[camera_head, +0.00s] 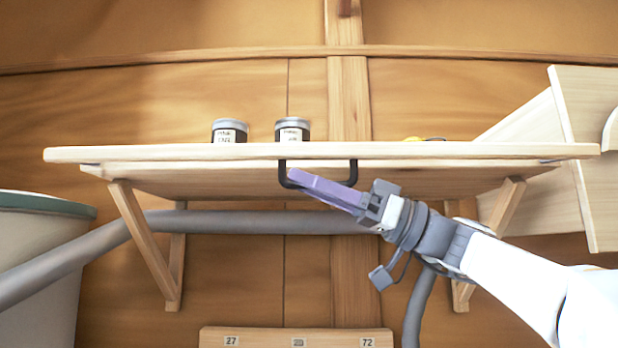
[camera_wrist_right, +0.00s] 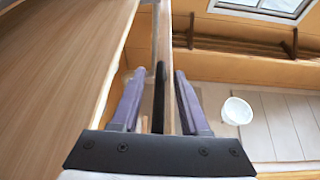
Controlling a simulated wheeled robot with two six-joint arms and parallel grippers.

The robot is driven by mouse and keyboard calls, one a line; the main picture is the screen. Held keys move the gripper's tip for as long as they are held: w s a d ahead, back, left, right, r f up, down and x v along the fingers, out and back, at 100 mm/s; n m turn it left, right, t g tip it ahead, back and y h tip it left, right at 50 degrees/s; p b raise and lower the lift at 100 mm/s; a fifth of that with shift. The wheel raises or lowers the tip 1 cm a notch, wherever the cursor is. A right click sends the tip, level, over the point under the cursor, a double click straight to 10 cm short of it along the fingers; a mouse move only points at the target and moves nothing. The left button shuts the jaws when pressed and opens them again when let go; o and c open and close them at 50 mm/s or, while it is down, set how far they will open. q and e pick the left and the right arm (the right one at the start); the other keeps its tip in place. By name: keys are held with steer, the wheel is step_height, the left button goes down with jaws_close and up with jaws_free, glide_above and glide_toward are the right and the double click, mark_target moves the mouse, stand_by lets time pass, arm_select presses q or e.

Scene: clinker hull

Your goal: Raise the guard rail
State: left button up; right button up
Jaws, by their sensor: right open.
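The guard rail (camera_head: 180,153) is a long pale wooden strip along the front of a wall shelf (camera_head: 200,180). A black U-shaped handle (camera_head: 353,172) is fixed to it near the middle. My right gripper (camera_head: 295,180) reaches up from the lower right, its purple fingers at the handle's lower bar. In the right wrist view, the black handle (camera_wrist_right: 158,100) stands between the two spread fingers (camera_wrist_right: 158,88), with gaps on both sides. The gripper is open around the handle, not closed on it. My left gripper is out of view.
Two labelled tins (camera_head: 229,130) (camera_head: 292,129) and a small yellow item (camera_head: 413,139) stand on the shelf. Wooden brackets (camera_head: 145,245) support it. A grey pipe (camera_head: 240,222) runs below. A numbered board (camera_head: 260,339) is at the bottom; a large bin (camera_head: 40,265) stands left.

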jaws_close()
stand_by(1.4)
